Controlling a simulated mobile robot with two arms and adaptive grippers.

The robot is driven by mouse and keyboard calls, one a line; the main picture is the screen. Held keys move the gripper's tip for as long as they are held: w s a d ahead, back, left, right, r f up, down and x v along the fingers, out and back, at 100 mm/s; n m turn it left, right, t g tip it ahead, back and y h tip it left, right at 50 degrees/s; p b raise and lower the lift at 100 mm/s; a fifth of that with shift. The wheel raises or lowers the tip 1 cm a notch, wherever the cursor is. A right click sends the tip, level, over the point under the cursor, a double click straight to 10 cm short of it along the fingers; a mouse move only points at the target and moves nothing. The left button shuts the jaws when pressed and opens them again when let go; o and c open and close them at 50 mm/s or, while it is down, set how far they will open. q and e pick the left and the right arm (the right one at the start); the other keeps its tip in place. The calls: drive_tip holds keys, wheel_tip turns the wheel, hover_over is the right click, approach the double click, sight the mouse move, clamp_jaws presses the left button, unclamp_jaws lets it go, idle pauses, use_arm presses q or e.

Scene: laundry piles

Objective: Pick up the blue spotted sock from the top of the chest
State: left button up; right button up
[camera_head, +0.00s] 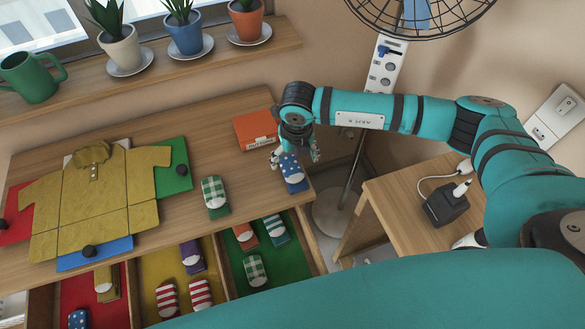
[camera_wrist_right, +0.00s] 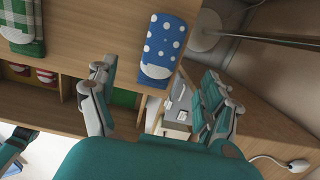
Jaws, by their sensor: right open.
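The blue spotted sock (camera_head: 292,170) lies folded near the right front corner of the chest top (camera_head: 130,205). It has white dots and a white end. My right gripper (camera_head: 296,157) is open and empty, above and at the back end of the sock. In the right wrist view my right gripper (camera_wrist_right: 160,100) has its fingers spread wide. I cannot tell whether it touches the sock. My left gripper is not seen in the head view.
A green checked sock (camera_head: 215,193) lies left of the blue one. An orange box (camera_head: 256,129) stands close behind the gripper. A yellow shirt (camera_head: 95,195) lies on coloured panels at left. Open drawers hold several socks in front. A fan pole (camera_head: 355,170) stands right of the chest.

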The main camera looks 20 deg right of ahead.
sight(292, 170)
wheel_tip(292, 170, down, 2)
drive_tip(key=shift+w+f, duration=0.1)
drive_tip(key=shift+f, duration=0.05)
drive_tip(key=shift+f+p, duration=0.35)
drive_tip(key=shift+p, duration=0.05)
drive_tip(key=f, duration=0.2)
drive_tip(key=w+f+p, duration=0.1)
drive_tip(key=f, duration=0.1)
drive_tip(key=shift+f, duration=0.2)
drive_tip(key=shift+s, duration=0.1)
drive_tip(key=shift+c, duration=0.2)
drive_tip(key=c, duration=1)
drive_tip(key=shift+r, duration=0.1)
